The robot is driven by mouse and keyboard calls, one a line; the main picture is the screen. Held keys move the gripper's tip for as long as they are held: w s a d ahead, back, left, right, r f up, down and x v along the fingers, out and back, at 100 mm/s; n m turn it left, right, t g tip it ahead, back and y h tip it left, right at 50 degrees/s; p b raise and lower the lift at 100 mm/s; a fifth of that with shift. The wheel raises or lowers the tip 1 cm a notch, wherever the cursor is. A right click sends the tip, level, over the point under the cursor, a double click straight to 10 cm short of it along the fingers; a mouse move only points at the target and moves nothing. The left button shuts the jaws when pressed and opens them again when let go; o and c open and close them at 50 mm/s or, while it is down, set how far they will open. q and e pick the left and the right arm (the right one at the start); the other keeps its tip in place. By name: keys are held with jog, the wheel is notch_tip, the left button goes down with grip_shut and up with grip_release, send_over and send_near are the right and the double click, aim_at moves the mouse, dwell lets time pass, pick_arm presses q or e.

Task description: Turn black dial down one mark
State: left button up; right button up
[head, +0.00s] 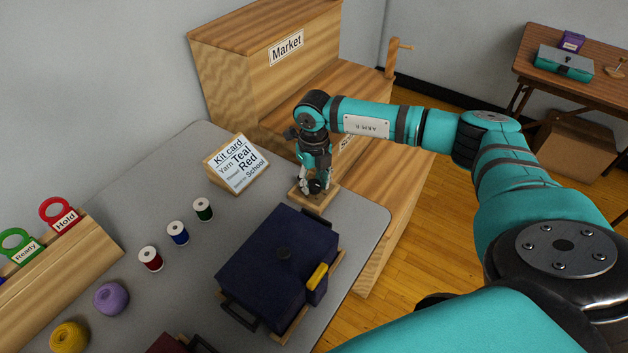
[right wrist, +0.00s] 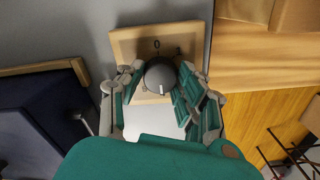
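The black dial (right wrist: 160,76) sits on a small wooden plate (right wrist: 125,42) at the table's far right corner. In the right wrist view a pale pointer line on the dial points down in the picture. The dial (head: 315,187) shows small in the head view. My right gripper (head: 314,183) is over the plate from above, its two fingertips (right wrist: 161,72) closed in on the dial's opposite sides. My left gripper is out of view.
A dark blue case (head: 262,262) with a yellow latch stands near the plate. The kit card (head: 238,165) stands to its left. Several thread spools, including a blue one (head: 178,233), stand on the grey table. The wooden Market cabinet (head: 235,75) stands behind.

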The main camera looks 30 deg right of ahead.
jog(key=c, duration=0.6)
jog(key=shift+o, duration=0.2)
jog(key=shift+n, duration=0.4)
jog(key=shift+f+n+b, duration=0.1)
jog(key=shift+n+b, duration=0.2)
jog(key=shift+b, duration=0.05)
jog(key=n+b, duration=0.1)
jog(key=n, duration=0.2)
jog(key=shift+n+b, duration=1.05)
jog(key=shift+n, duration=1.15)
jog(key=o, duration=1.2)
jog(key=shift+c, duration=0.2)
